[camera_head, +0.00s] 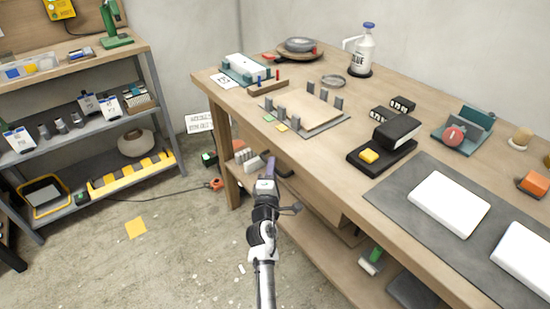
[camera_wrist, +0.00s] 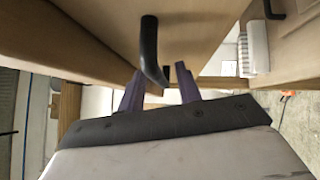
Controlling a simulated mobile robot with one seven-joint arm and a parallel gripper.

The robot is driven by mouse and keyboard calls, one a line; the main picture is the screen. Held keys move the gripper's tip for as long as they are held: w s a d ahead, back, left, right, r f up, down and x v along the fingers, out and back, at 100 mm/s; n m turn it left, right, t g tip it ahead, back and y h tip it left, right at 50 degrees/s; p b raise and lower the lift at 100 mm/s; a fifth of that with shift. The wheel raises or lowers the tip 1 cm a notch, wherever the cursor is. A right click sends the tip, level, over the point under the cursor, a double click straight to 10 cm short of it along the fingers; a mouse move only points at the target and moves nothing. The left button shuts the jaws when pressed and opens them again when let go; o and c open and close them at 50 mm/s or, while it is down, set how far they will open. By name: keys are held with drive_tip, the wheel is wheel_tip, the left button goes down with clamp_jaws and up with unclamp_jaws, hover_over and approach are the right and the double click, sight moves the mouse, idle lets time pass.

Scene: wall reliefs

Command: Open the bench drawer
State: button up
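The workbench (camera_head: 400,85) has a wooden front below its top, and the drawer front (camera_wrist: 190,25) fills the upper middle of the wrist view. A black curved handle (camera_wrist: 148,45) stands out from it. My gripper (camera_wrist: 160,67) has two purple fingers, spread apart, with the end of the handle between them in the picture. I cannot tell whether either finger touches it. In the head view my gripper (camera_head: 269,163) is beside the bench front, below the top edge. The drawer looks shut, though my arm and the bench edge hide part of it.
The bench top holds a clamped board (camera_head: 305,108), a black stapler-like tool (camera_head: 385,143) and a glue bottle (camera_head: 362,50). A lower shelf (camera_head: 310,245) runs under the bench. A metal shelf rack (camera_head: 85,130) stands at left. Open floor (camera_head: 180,240) lies between.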

drive_tip(key=shift+w+d, duration=0.1)
drive_tip(key=shift+w, duration=0.45)
drive_tip(key=shift+r, duration=0.1)
drive_tip(key=shift+s, duration=0.1)
clamp_jaws()
